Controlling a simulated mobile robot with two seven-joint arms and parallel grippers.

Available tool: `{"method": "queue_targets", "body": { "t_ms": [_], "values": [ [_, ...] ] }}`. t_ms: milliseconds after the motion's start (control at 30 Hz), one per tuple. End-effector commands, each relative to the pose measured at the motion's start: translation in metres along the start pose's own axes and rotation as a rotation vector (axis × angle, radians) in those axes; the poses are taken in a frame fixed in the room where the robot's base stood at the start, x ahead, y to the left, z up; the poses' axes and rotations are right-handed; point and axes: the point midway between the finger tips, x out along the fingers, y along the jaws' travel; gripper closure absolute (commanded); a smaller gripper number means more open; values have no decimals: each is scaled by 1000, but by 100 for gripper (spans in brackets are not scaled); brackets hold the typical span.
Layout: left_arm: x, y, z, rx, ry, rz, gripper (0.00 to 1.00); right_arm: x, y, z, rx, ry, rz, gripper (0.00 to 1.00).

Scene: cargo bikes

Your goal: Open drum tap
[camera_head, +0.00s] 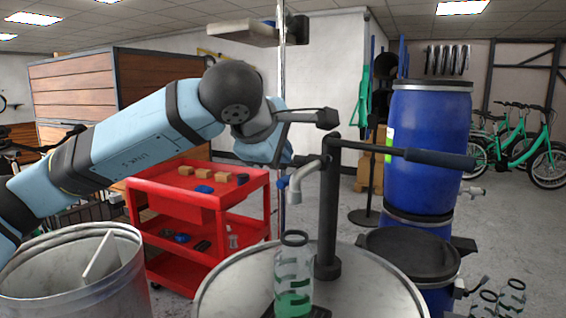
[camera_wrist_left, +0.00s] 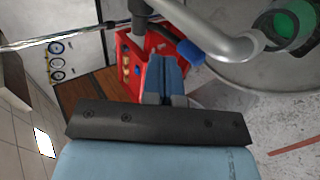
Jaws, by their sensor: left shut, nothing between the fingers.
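A clear bottle (camera_head: 294,268) with green liquid stands below the spout. My right gripper is not in view.
A long dark lever (camera_head: 420,156) sticks out to the right from the post's top. A red cart (camera_head: 195,205) with small boxes stands behind the drum. An open metal bin (camera_head: 75,278) is at left. Blue barrels (camera_head: 428,140) stand at right.

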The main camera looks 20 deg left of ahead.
Motion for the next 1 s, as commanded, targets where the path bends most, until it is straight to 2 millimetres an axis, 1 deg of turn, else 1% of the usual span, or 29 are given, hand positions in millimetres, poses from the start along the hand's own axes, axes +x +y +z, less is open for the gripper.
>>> {"method": "queue_targets", "body": {
  "t_ms": [33,100,300,433,500,600,1000],
  "values": [
    [-12,15,-3,-2,-1,4,100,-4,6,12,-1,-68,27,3],
    [-29,9,-2,3,-2,6,100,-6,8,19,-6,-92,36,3],
    [-73,5,-2,1,-1,6,100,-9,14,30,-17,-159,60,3],
    [-93,3,-2,0,-2,5,100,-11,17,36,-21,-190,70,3],
    [-100,2,-2,1,-2,6,100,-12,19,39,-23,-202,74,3],
    [-105,1,-2,0,-2,4,100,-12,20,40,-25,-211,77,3],
    [-107,1,-2,-1,-1,4,100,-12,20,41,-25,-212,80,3]
  ]
}}
